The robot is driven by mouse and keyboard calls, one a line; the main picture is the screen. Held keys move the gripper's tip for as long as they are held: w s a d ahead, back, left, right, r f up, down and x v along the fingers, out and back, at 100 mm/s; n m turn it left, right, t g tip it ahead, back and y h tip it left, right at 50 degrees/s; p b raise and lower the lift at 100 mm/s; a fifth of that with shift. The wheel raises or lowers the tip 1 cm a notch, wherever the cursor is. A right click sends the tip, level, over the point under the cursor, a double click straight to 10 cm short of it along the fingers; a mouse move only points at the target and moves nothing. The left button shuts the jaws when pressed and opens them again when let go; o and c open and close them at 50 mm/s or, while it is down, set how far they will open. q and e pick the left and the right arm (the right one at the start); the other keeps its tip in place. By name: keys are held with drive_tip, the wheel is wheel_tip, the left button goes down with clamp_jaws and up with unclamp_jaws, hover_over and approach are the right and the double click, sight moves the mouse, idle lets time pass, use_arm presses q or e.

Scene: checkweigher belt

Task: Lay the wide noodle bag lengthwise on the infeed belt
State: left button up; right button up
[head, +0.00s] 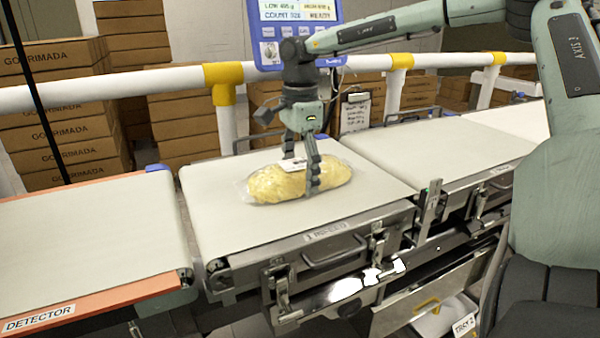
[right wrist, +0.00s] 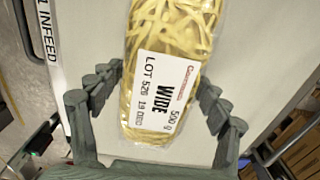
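The wide noodle bag (head: 273,187) is clear plastic with yellow noodles. It lies on the infeed belt (head: 222,213), its long side running roughly along the belt. In the right wrist view the bag (right wrist: 172,35) has a white label reading WIDE 500 g. My right gripper (head: 301,172) comes down from above, one finger on the near side, the other partly hidden behind the bag. In the right wrist view its fingertips (right wrist: 160,85) meet both long edges, so it looks shut on the bag. My left gripper is not in view.
A belt with an orange edge marked DETECTOR (head: 85,307) lies to the left, and another belt (head: 400,150) to the right. A blue display (head: 290,30) and a white and yellow rail (head: 180,80) stand behind. Stacked cartons (head: 62,150) are farther back.

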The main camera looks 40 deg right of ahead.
sight(300, 163)
drive_tip(key=o, duration=0.3)
drive_tip(key=shift+o, duration=0.2)
drive_tip(key=shift+r, duration=0.1)
wheel_tip(300, 163, up, 12)
idle(0.6)
